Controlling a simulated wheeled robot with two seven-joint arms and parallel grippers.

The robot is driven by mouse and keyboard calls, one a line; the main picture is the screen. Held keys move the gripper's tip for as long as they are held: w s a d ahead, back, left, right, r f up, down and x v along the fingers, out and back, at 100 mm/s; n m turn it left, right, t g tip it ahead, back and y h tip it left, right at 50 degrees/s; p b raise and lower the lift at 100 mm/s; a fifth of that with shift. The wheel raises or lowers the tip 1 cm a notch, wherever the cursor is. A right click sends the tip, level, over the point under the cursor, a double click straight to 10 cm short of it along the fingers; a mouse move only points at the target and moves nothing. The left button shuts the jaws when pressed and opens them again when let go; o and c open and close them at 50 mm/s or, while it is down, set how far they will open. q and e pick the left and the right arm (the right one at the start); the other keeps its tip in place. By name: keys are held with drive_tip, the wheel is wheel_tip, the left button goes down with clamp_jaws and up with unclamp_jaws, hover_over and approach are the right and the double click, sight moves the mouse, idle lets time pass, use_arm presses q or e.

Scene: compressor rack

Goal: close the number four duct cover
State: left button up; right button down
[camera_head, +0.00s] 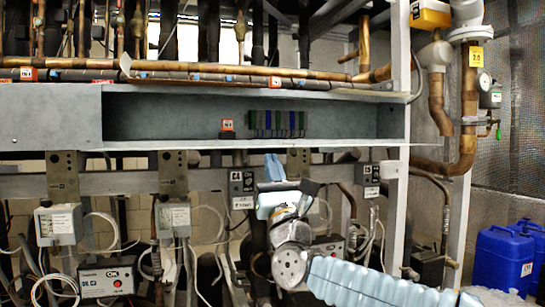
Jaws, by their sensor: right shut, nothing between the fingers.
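The grey metal duct (50,117) runs across the rack. Its left section has a flat closed front, and the long section right of it (165,115) is open at the front. A thin panel edge (350,94) sticks out along the top of the opening; I cannot tell for sure that it is the number four cover. A small orange-topped label (227,125) sits inside, its number too small to read. My right gripper (274,166) points upward just below the duct's lower edge, shut and empty, apart from the panel edge. My left gripper is not in view.
Green, blue and grey terminals (277,121) stand inside the opening. Copper pipes (230,68) run just above the duct. Grey control boxes (58,224) and loose cables hang below. A vertical post (398,200) stands at right, with blue canisters (500,258) beyond.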

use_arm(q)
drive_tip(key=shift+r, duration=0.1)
use_arm(e)
drive_tip(key=shift+r, duration=0.4)
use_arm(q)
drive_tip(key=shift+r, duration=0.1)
use_arm(e)
drive_tip(key=shift+r, duration=0.15)
